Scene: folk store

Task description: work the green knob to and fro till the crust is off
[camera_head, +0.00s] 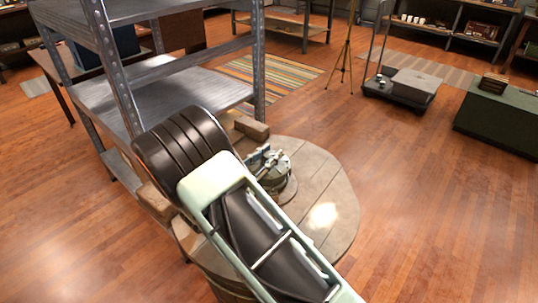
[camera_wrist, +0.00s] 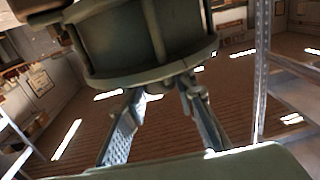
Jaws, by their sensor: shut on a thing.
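A squat round device (camera_head: 277,183) stands on a round wooden barrel-like top (camera_head: 328,190) in the head view. My gripper (camera_head: 267,160) is over the device, partly hidden by my arm. In the wrist view a large dark grey-green round body (camera_wrist: 125,42) with ribs and a rim fills the top of the picture. The two fingers of my gripper (camera_wrist: 165,92) reach up to its lower rim, shut on it. I take the held part for the green knob; its outline cannot be told apart from the body. No crust can be made out.
A grey metal shelf unit (camera_head: 165,93) stands close on the left of the barrel top. A wooden block (camera_head: 251,128) lies at the top's far edge. A green chest (camera_head: 497,123) and a platform scale (camera_head: 408,84) stand farther off. The floor at right is clear.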

